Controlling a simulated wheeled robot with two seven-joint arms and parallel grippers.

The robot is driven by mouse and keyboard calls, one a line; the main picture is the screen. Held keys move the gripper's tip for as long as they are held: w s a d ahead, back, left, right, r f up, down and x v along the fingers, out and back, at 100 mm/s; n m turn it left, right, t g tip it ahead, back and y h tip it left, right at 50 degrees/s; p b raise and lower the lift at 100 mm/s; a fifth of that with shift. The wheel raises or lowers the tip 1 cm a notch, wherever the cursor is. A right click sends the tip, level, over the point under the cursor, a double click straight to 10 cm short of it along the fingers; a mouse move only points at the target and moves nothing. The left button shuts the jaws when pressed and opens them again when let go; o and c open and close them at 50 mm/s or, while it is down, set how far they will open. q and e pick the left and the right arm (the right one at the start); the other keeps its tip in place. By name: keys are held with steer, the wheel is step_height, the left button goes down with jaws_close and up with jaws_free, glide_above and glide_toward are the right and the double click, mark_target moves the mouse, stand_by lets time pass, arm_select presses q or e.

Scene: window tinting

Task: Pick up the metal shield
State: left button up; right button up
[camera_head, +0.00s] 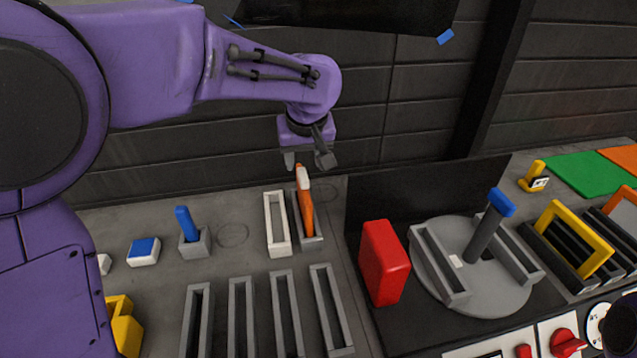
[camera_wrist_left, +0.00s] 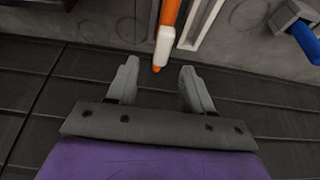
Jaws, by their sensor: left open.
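No thing in view is plainly a metal shield; I cannot tell which item it is. My left gripper (camera_head: 307,160) is open and empty, above and just behind an orange and white tool (camera_head: 306,210). The tool stands in a narrow grey holder (camera_head: 312,242) on the bench. In the left wrist view my left gripper (camera_wrist_left: 158,88) has its fingers apart, and the white part of the tool (camera_wrist_left: 164,45) lies just beyond the gap between their tips. My right gripper is not in view.
A white frame (camera_head: 277,224) lies left of the tool, with several grey slotted holders in front. A blue-handled piece (camera_head: 186,224) stands further left. A red block (camera_head: 384,262) and a round grey turntable (camera_head: 490,292) are right. A dark wall runs behind the bench.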

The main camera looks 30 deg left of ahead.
mark_target(298, 174)
arm_select(q)
steer(key=f, duration=0.2)
steer(key=a+f, duration=0.1)
steer(key=shift+s+f, duration=0.15)
steer(key=shift+s, duration=0.25)
steer(key=shift+a+f, duration=0.1)
steer(key=shift+f, duration=0.25)
steer(key=w+f, duration=0.1)
steer(key=w+f+p, duration=0.1)
steer(key=f, duration=0.1)
steer(key=w+f, duration=0.1)
steer(key=f, duration=0.1)
steer(key=shift+a, duration=0.15)
steer(key=shift+f, duration=0.15)
steer(key=shift+s+a, duration=0.1)
steer(key=shift+s, duration=0.25)
steer(key=shift+w, duration=0.1)
jaws_close()
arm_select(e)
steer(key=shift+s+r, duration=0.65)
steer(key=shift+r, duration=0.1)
